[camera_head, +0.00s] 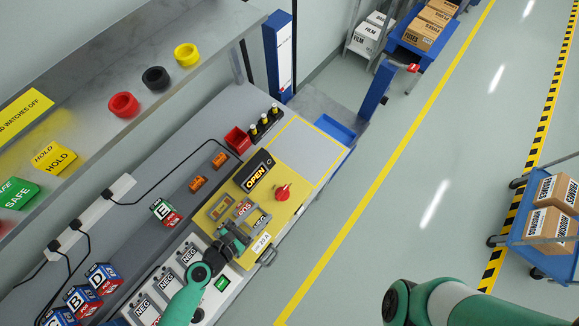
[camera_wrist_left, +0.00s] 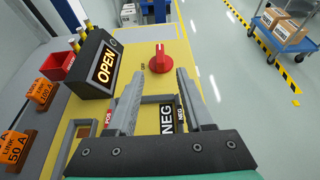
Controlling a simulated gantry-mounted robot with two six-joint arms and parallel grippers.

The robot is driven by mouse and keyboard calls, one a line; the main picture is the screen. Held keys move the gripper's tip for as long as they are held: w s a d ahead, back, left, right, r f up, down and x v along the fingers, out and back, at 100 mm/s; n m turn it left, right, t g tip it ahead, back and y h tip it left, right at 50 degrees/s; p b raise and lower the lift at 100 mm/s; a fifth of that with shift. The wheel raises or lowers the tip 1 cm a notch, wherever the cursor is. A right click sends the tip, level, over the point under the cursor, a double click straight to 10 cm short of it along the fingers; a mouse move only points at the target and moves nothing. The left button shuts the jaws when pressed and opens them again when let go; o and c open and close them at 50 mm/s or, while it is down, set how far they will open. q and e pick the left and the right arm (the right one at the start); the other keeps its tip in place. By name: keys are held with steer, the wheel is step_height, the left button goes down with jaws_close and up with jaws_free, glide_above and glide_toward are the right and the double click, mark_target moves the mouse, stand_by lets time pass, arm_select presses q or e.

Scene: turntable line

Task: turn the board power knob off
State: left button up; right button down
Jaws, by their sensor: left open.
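The red power knob (camera_head: 283,192) sits on the yellow board (camera_head: 264,215). In the left wrist view the knob (camera_wrist_left: 161,62) stands beyond my fingers, its ridge roughly upright in the picture, with a small dark label to its left that I cannot read surely. My left gripper (camera_head: 243,212) is over the board, to the lower left of the knob in the head view. In the left wrist view its two fingers (camera_wrist_left: 160,82) are apart, nothing is between their tips, and they do not appear to touch the knob. My right gripper is out of view.
POS and NEG labels (camera_wrist_left: 167,119) lie below my left fingers. A red bin (camera_head: 237,140) and orange link blocks (camera_head: 220,160) are nearby.

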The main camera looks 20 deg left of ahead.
mark_target(282, 192)
arm_select(q)
steer(key=b+x, duration=0.2)
steer(key=x, duration=1)
steer(key=shift+r+b, duration=0.15)
steer(key=shift+b, duration=0.15)
steer(key=shift+c, duration=0.3)
jaws_close()
